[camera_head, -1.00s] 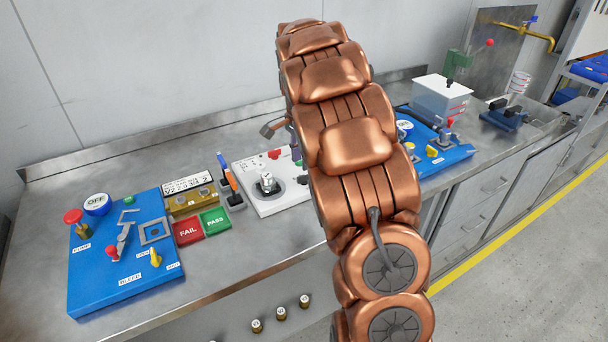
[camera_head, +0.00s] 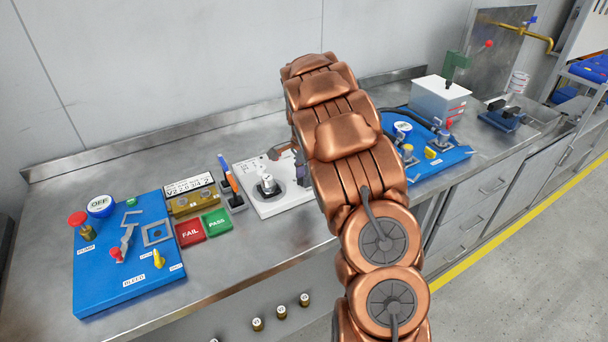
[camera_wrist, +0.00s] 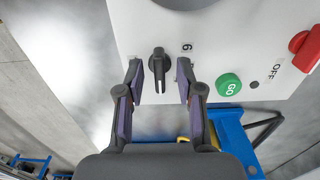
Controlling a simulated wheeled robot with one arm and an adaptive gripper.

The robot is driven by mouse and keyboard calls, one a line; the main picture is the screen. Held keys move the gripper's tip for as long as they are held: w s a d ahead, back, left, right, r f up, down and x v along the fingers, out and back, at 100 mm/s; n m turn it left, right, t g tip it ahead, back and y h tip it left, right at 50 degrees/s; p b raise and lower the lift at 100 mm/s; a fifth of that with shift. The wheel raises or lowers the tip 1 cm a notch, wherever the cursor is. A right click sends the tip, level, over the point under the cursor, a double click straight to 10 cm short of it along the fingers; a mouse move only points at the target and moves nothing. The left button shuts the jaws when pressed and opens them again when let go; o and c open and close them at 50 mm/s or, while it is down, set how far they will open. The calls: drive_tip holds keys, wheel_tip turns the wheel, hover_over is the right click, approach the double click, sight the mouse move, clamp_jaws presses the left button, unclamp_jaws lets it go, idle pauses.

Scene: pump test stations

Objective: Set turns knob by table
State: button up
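A white panel (camera_head: 285,203) lies on the bench in the head view, with a silver knob (camera_head: 267,184) on a dark dial. In the wrist view the white panel (camera_wrist: 140,22) carries a small black pointer knob (camera_wrist: 158,62) beside a printed 6. My gripper (camera_wrist: 161,84) is open, with one finger on each side of the black knob and gaps visible. I cannot tell its height over the panel. In the head view my gripper (camera_head: 290,155) is partly hidden behind my arm.
In the wrist view, a green GO button (camera_wrist: 228,85) and a red knob (camera_wrist: 305,47) marked OFF sit right of the gripper. Blue stations stand left (camera_head: 125,285) and right (camera_head: 445,160). FAIL (camera_head: 189,232) and PASS (camera_head: 216,222) pads lie on the bench.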

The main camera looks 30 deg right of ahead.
drive_tip(key=shift+f, duration=0.35)
clamp_jaws()
